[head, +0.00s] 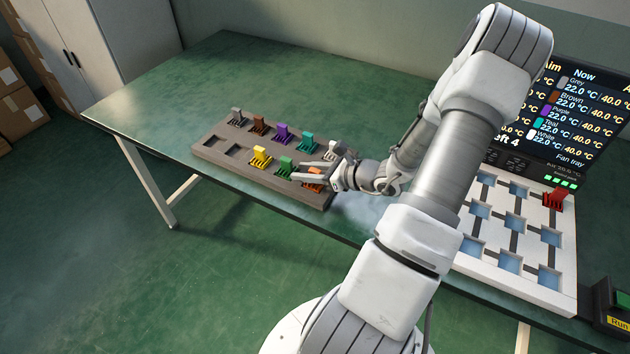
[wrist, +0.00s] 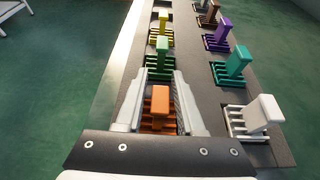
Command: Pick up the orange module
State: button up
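The orange module (head: 313,182) sits in the near row of the dark tray (head: 215,155), at the right end. In the wrist view its upright orange tab (wrist: 160,102) stands between my two fingers, with its ribbed base below. My gripper (head: 302,173) is open around it. In the wrist view a narrow gap shows between the tab and each finger of my gripper (wrist: 160,78). The fingers hide part of the module in the head view.
The green module (wrist: 163,50) stands just beyond the fingertips, and the white one (wrist: 262,112) is to the right. Yellow (head: 261,155), teal (head: 307,140), purple, brown and grey modules also sit in the tray. A white rack (head: 520,240) holds a red module (head: 555,199).

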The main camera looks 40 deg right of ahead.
grip_shut()
jog(key=shift+r, duration=0.1)
